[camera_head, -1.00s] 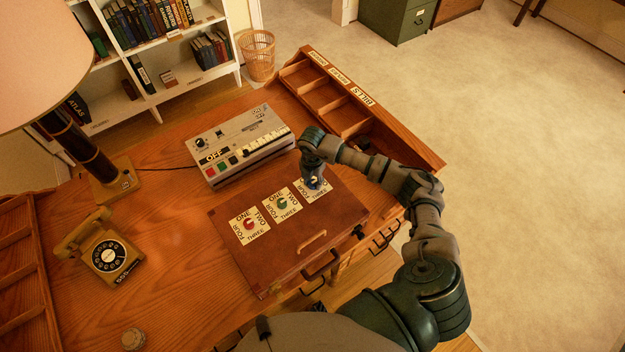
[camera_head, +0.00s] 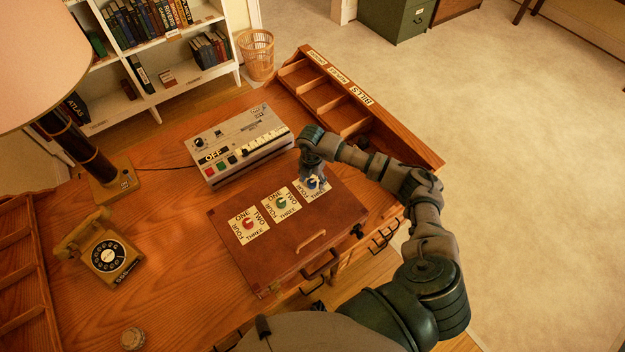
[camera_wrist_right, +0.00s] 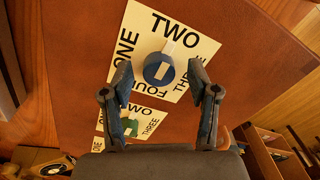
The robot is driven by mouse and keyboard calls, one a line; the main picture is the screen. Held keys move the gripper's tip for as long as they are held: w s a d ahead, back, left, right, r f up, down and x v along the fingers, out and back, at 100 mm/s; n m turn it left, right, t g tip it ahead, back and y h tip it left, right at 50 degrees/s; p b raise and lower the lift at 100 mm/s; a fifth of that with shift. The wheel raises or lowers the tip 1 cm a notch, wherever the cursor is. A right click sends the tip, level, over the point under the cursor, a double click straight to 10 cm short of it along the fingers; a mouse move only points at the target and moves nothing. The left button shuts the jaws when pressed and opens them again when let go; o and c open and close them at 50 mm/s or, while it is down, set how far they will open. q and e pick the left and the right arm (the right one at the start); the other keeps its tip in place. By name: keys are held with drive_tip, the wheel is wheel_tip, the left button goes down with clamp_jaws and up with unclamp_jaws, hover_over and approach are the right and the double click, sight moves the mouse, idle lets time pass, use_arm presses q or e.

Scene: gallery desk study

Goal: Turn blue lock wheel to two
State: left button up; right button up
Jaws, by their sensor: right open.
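The blue lock wheel (camera_head: 313,184) is the rightmost of three dials on the brown case, partly hidden by my right gripper (camera_head: 313,174). In the right wrist view the blue wheel (camera_wrist_right: 153,76) sits on a white card (camera_wrist_right: 197,48) with TWO at the top, ONE left, THREE right and FOUR below. A pale bar on the wheel points up toward TWO. My right gripper (camera_wrist_right: 160,75) is open, its fingers on either side of the wheel and apart from it. My left gripper is not in view.
The brown case (camera_head: 290,243) also carries a red wheel (camera_head: 249,224) and a green wheel (camera_head: 282,202). A grey button machine (camera_head: 240,145) stands behind it. A yellow telephone (camera_head: 105,255) and a lamp (camera_head: 85,150) stand left. A wooden organiser (camera_head: 400,150) is at right.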

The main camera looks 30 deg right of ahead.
sight(312, 181)
wheel_tip(312, 181, up, 11)
drive_tip(key=shift+r, duration=0.2)
drive_tip(key=shift+w, duration=0.1)
idle(0.5)
